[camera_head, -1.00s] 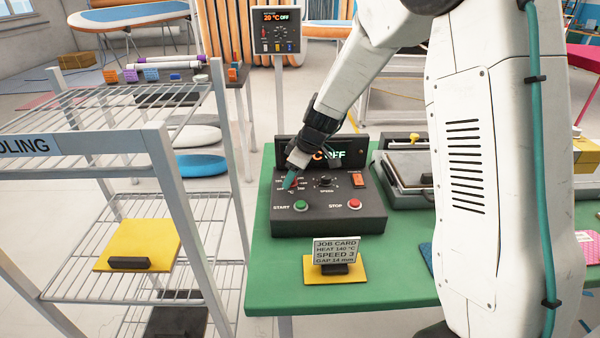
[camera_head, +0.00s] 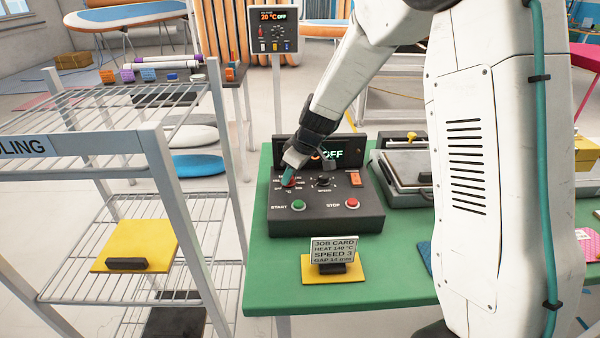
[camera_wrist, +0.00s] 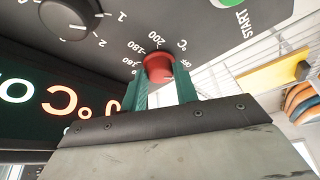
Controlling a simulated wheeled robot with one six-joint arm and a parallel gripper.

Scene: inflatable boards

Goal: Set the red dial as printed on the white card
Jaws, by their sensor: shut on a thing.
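The red dial (camera_wrist: 159,68) is on the dark control box (camera_head: 325,222), left of the black speed dial (camera_head: 323,181). My gripper (camera_head: 287,179) reaches down to the red dial. In the wrist view its two green fingers (camera_wrist: 163,92) are closed on the dial's sides. Marks such as 180 and 200 show around the dial; its pointer is hidden. The white card (camera_head: 333,250) stands upright in front of the box and reads JOB CARD, HEAT 140 °C, SPEED 3, GAP 14 mm. The box's display (camera_head: 333,154) is partly hidden by my gripper and shows OFF.
A green START button (camera_head: 298,205), a red STOP button (camera_head: 352,203) and an orange switch (camera_head: 355,180) are on the same box. A grey press (camera_head: 402,190) stands to its right. A wire rack (camera_head: 150,140) is at the left. The green table's (camera_head: 272,285) front left is bare.

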